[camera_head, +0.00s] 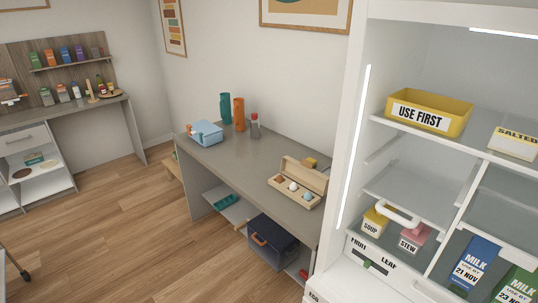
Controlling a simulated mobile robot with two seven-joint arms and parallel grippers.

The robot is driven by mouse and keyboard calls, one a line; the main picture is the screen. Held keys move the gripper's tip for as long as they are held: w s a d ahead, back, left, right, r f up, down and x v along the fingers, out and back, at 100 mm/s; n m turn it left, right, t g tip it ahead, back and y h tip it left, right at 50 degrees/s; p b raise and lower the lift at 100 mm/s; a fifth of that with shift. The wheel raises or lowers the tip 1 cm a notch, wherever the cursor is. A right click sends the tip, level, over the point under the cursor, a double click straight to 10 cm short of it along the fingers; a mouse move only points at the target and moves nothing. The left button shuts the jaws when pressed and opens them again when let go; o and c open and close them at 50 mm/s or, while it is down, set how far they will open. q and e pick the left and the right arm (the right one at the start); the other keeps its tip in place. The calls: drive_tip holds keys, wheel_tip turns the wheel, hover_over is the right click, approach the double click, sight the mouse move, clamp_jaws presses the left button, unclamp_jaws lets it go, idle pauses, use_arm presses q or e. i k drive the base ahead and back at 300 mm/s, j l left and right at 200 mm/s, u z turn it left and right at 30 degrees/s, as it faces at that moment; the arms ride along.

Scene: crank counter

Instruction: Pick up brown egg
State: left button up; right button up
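An open wooden egg box (284,193) stands on the grey counter near its right end, its lid raised at the back. Several small eggs sit in a row in it. The brown egg (281,180) is at the left end, a white egg (292,186) is in the middle, and a bluish egg (307,197) is toward the right. Neither of my grippers is in view.
The grey counter (235,160) is mostly clear. A blue tub (207,135) and several bottles stand at its back left. A dark blue bin (268,250) sits below. An open fridge with a yellow bin (430,115) borders the right side.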

sight(280, 179)
drive_tip(key=i+j+u, duration=0.1)
drive_tip(key=i+u, duration=0.3)
drive_tip(key=i, duration=1.8)
drive_tip(key=i+z, duration=0.4)
drive_tip(key=i+j+z, duration=0.25)
drive_tip(key=z, duration=0.2)
drive_tip(key=i+j+z, duration=0.6)
drive_tip(key=z, duration=0.2)
drive_tip(key=i+j+z, duration=0.2)
drive_tip(key=j+z, duration=0.25)
drive_tip(key=i+j+z, duration=0.1)
drive_tip(key=j+z, duration=0.3)
drive_tip(key=j, duration=0.2)
drive_tip(key=j+z, duration=0.85)
drive_tip(key=j, duration=0.2)
